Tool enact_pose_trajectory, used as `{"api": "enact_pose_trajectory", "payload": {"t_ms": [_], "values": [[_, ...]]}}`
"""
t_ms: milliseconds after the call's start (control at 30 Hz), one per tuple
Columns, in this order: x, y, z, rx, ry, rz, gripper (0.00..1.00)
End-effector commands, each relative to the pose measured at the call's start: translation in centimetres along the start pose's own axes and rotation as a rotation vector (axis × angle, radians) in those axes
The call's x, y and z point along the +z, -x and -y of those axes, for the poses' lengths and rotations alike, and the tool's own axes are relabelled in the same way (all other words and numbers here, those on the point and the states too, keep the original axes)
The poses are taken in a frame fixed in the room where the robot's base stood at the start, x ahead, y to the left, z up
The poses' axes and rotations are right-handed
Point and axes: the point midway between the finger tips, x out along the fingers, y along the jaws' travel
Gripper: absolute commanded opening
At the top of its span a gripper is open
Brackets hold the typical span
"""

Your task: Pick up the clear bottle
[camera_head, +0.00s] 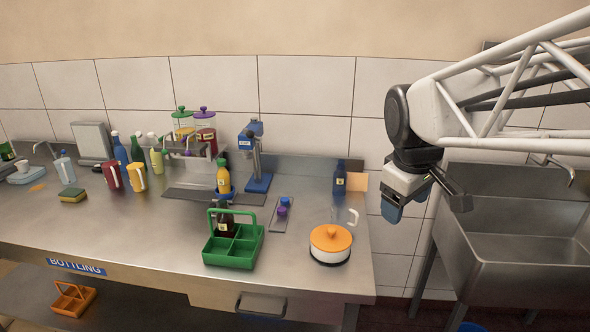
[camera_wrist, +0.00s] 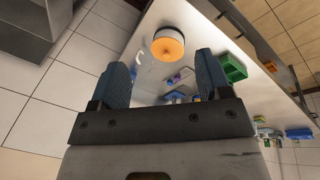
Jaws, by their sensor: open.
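I cannot single out the clear bottle with certainty. A see-through, pale-blue container (camera_head: 65,168) stands at the far left of the steel counter in the head view. A faint transparent shape with a white curved handle (camera_head: 353,217) stands near the counter's right end, behind the orange-lidded pot; the handle also shows in the wrist view (camera_wrist: 139,56). My gripper (camera_head: 406,200) hangs in the air right of the counter. Its two blue fingers are apart and empty in the wrist view (camera_wrist: 162,72).
The orange-lidded white pot (camera_head: 331,244) stands at the counter's right front. A green divided carrier (camera_head: 234,245) with a dark bottle (camera_head: 226,222) is left of it. A dark blue bottle (camera_head: 339,179) stands near the back wall. A steel sink (camera_head: 525,240) lies at right.

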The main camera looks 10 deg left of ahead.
Motion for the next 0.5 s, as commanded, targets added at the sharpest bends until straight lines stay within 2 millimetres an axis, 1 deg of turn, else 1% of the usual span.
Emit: {"api": "enact_pose_trajectory", "payload": {"t_ms": [33,267,300,367,500], "values": [[-1.5,0.1,-0.4,0.001,0.049,0.002,0.71],[-7.6,0.8,-2.1,0.012,0.287,0.013,0.71],[-8.7,0.9,-2.4,0.014,0.328,0.015,0.71],[-10.3,1.0,-2.7,0.017,0.389,0.018,0.71],[-14.2,1.1,-3.3,0.024,0.533,0.025,0.71]]}}
